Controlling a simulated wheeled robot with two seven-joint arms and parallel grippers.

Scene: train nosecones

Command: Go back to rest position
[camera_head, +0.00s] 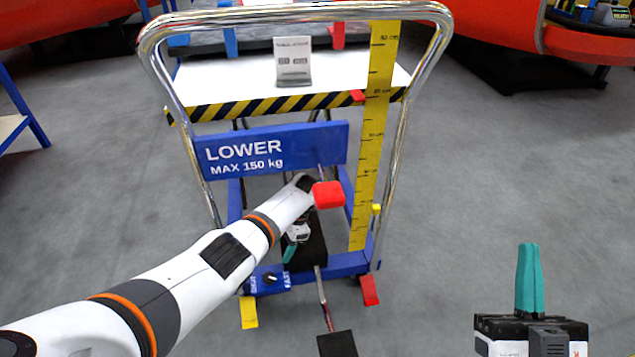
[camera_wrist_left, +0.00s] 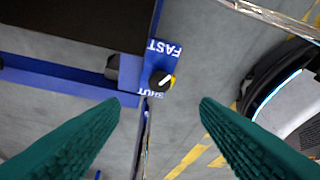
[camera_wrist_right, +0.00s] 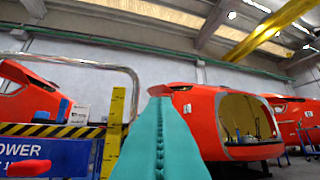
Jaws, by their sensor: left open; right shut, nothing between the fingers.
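My left arm reaches from the lower left of the head view to the blue lift trolley's lower frame. My left gripper (camera_head: 289,253) is partly hidden there, with a teal finger showing. In the left wrist view its teal fingers (camera_wrist_left: 160,100) are spread apart and empty, with a black dial (camera_wrist_left: 161,80) marked FAST visible between and beyond them. I cannot tell whether they touch the dial. My right gripper (camera_head: 530,280) is at the lower right of the head view, pointing up, clear of the trolley. In the right wrist view its teal fingers (camera_wrist_right: 160,100) are pressed together with nothing between them.
The trolley has a chrome handle (camera_head: 150,50), a blue LOWER sign (camera_head: 270,150), a yellow ruler (camera_head: 372,140), a red knob (camera_head: 328,194) and a black pedal (camera_head: 337,343). Red train nosecones (camera_wrist_right: 205,115) stand behind.

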